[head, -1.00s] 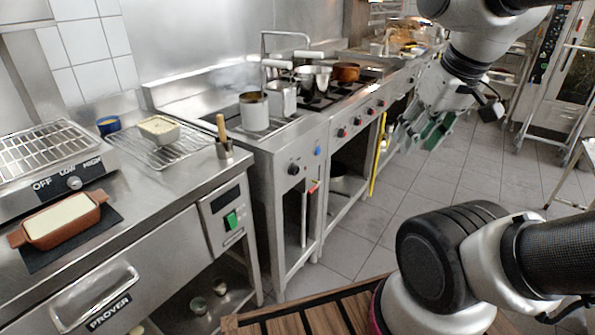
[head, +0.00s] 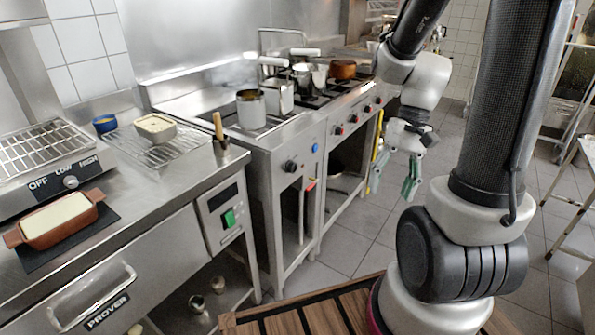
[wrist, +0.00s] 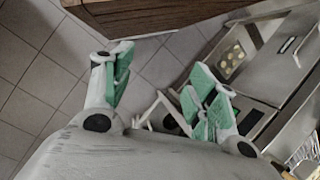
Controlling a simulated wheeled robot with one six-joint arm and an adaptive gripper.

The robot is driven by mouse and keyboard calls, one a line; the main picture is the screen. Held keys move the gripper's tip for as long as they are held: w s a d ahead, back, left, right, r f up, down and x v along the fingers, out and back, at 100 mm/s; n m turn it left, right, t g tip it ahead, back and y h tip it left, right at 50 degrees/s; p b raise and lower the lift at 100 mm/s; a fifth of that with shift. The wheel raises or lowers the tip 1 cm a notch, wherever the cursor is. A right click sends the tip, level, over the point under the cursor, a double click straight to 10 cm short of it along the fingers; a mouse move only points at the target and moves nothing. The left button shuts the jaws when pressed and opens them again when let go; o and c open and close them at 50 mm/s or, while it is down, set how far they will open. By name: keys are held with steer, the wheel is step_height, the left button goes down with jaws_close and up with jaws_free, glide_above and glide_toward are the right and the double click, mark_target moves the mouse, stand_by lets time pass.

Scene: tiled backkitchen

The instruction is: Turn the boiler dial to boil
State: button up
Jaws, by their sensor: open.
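A black dial (head: 290,166) sits on the steel front of the unit with the tall pots, in the head view. I take it for the boiler dial; its marks are too small to read. A blue spot (head: 315,148) shows to its upper right. My gripper (head: 393,182) is open and empty, fingers pointing down, over the aisle right of the stove front and clear of the dial. In the wrist view my gripper (wrist: 160,78) shows its green-padded fingers spread over the floor. I cannot pick out the dial there.
A stove (head: 345,105) with red-marked knobs stands beyond the boiler unit. A heater with an OFF-LOW-HIGH dial (head: 70,181) and a brown dish (head: 58,222) are on the left counter (head: 150,200). A yellow bar hangs at the stove's front. Tiled floor (head: 345,240) lies between.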

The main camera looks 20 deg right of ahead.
steer(key=w+a+f+m+y, duration=0.5)
steer(key=a+f+y, duration=0.15)
steer(key=f, duration=0.35)
steer(key=m+t, duration=1.1)
steer(key=t, duration=0.6)
glide_toward(295, 169)
steer(key=w, duration=0.1)
steer(key=shift+n+y, duration=0.3)
steer(key=shift+y, duration=0.05)
steer(key=x, duration=0.8)
steer(key=shift+s+a, duration=0.1)
steer(key=shift+s, duration=0.05)
steer(key=c, duration=1)
